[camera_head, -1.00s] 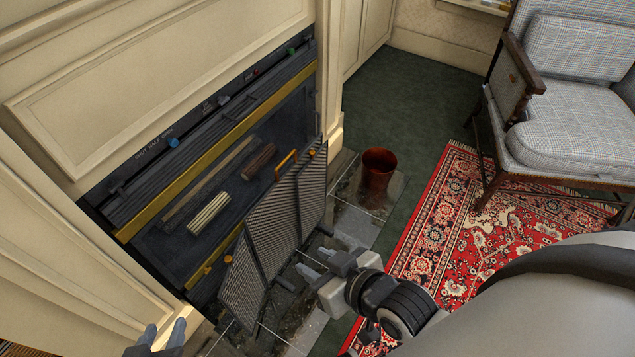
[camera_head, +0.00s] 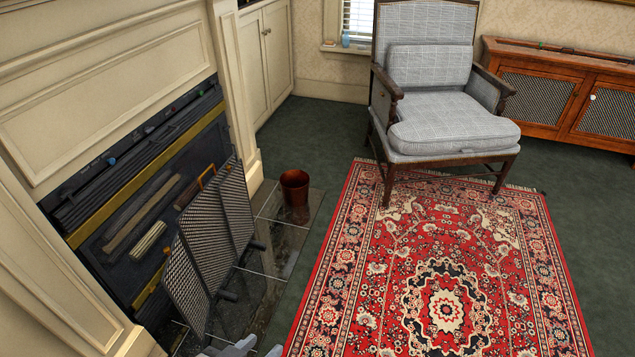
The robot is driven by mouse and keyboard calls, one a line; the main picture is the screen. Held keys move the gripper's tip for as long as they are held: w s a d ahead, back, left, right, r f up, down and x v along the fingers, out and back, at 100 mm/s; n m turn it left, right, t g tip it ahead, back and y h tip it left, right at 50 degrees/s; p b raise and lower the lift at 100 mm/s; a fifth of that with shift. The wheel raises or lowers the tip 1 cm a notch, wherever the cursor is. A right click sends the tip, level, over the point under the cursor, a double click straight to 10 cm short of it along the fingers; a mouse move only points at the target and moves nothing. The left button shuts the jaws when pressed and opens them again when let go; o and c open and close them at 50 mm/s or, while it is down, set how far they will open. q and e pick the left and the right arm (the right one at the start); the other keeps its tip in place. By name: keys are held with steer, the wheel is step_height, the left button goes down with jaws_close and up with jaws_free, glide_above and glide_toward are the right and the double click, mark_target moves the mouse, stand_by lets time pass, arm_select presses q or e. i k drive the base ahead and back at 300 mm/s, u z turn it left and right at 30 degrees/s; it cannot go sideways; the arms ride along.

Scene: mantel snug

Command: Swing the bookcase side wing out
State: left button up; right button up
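No bookcase is clearly in view. A cream cupboard (camera_head: 265,50) with two panelled doors stands in the alcove right of the fireplace; its upper part is cut off by the top edge. A folding mesh fire screen (camera_head: 205,255) stands upright before the fireplace, its panels at angles. My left gripper (camera_head: 262,347) shows only in part at the bottom edge, below the screen and apart from it. Its fingertips look apart with nothing between them. My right gripper is out of view.
A copper-coloured bucket (camera_head: 295,188) stands on the dark hearth (camera_head: 285,240). A red patterned rug (camera_head: 440,260) covers the floor at right, with a checked armchair (camera_head: 440,115) at its far edge. A wooden lattice-front cabinet (camera_head: 560,95) stands behind. Green carpet is clear before the cupboard.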

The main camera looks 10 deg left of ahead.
mark_target(233, 192)
steer(key=z, duration=0.5)
steer(key=i, duration=0.55)
steer(key=u, duration=0.65)
steer(key=i, duration=1.3)
steer(key=u, duration=1.65)
steer(key=i, duration=0.35)
steer(key=u, duration=0.25)
